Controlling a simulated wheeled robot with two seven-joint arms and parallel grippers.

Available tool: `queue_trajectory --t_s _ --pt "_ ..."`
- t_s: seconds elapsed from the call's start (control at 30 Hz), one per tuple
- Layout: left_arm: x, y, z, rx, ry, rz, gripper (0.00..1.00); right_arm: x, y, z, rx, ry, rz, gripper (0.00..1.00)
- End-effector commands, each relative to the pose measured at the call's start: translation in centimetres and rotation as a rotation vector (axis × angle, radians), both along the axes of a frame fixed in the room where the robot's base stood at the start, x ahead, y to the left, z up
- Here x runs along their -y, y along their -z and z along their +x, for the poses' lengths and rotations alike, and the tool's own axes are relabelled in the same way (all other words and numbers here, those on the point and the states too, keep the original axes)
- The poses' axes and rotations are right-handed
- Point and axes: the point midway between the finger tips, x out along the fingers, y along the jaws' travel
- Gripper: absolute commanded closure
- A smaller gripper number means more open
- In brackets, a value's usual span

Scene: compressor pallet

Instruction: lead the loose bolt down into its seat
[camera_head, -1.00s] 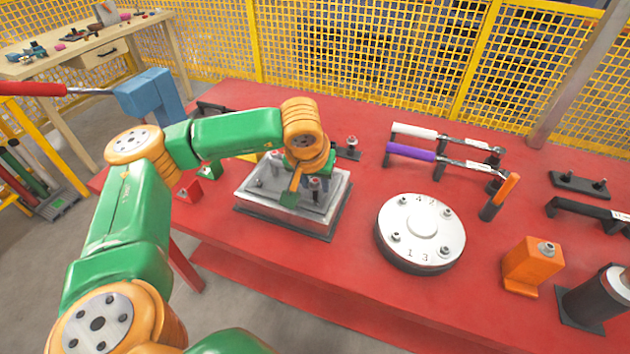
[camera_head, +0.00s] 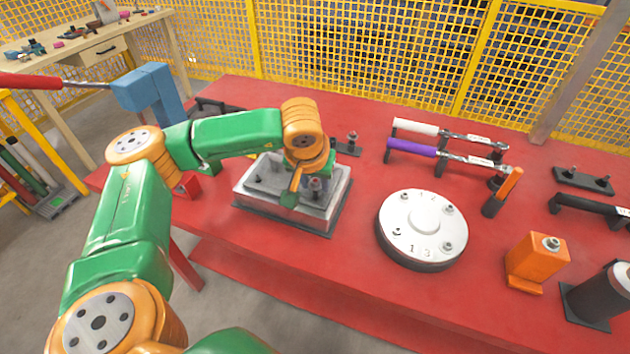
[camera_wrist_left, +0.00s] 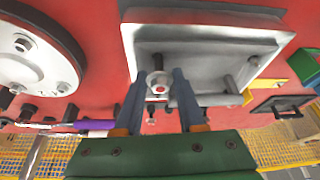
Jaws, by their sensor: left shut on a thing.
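The compressor block (camera_head: 262,208) is a grey metal casting on a dark plate on the red table, also seen in the left wrist view (camera_wrist_left: 205,42). My left gripper (camera_wrist_left: 159,76) is over its top face, its two blue fingers shut on the bolt (camera_wrist_left: 159,86), whose round end has a red centre. In the head view my left wrist and gripper (camera_head: 292,192) cover part of the block. A dark upright bolt (camera_head: 316,186) stands at the block's right side there. The bolt's lower end and the seat are hidden, so contact cannot be told. My right gripper is out of view.
A round numbered disc (camera_head: 422,222) with several bolts stands right of the block. Purple-handled (camera_head: 412,148) and white-handled (camera_head: 416,127) wrenches lie on a rack behind. An orange block (camera_head: 536,262) is further right. Red table is free between block and disc.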

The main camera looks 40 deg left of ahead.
Motion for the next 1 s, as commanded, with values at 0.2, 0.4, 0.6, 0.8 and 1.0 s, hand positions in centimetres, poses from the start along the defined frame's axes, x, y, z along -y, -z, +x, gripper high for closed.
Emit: queue_trajectory --t_s 0.2,0.4,0.6,0.8,1.0 --pt "0.0 0.6 0.0 0.0 0.0 0.0 1.0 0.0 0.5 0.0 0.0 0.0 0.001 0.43" --pt "0.0 1.0 0.0 0.0 0.0 0.001 1.0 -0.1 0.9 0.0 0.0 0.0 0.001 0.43" --pt "0.0 1.3 0.0 0.0 0.0 0.001 1.0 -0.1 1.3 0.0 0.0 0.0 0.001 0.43" --pt "0.0 1.7 0.0 0.0 0.0 0.001 1.0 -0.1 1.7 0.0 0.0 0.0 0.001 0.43" --pt "0.0 1.8 0.0 0.0 0.0 0.001 1.0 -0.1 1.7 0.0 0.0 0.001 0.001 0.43"
